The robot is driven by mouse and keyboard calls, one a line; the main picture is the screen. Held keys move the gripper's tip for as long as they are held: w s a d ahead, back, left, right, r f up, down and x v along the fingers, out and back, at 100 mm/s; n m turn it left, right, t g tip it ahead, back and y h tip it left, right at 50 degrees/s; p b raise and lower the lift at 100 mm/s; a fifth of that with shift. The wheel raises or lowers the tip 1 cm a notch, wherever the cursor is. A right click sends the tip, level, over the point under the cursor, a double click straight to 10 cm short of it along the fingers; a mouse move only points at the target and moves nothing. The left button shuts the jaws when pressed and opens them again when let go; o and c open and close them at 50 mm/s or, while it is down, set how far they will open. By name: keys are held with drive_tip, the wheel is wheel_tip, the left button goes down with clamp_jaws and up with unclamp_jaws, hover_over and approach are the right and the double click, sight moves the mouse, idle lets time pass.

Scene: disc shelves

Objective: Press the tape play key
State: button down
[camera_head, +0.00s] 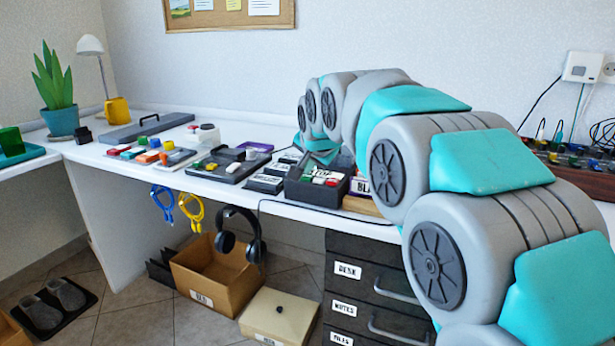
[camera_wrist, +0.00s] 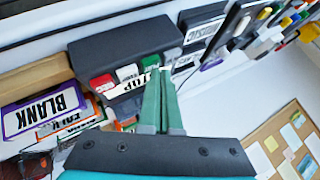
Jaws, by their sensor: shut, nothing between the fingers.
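The tape player is a dark box (camera_head: 318,193) near the front edge of the desk. A white label, partly readable as "STOP", lies beside the keys. Which key is play is not readable.
A "BLANK" case (camera_wrist: 45,108) lies in a stack beside the player. Dark boxes and a control panel (camera_head: 225,165) stand to its left in the head view. Headphones (camera_head: 240,235) hang from the desk's front edge. A drawer unit (camera_head: 350,290) stands below.

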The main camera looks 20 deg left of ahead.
sight(308, 178)
drive_tip(key=shift+f, duration=0.15)
idle(0.5)
drive_tip(key=shift+r, duration=0.85)
drive_tip(key=shift+p, duration=0.3)
drive_tip(key=shift+r+p, duration=1.05)
drive_tip(key=shift+r, duration=1.45)
drive_tip(key=shift+d, duration=0.1)
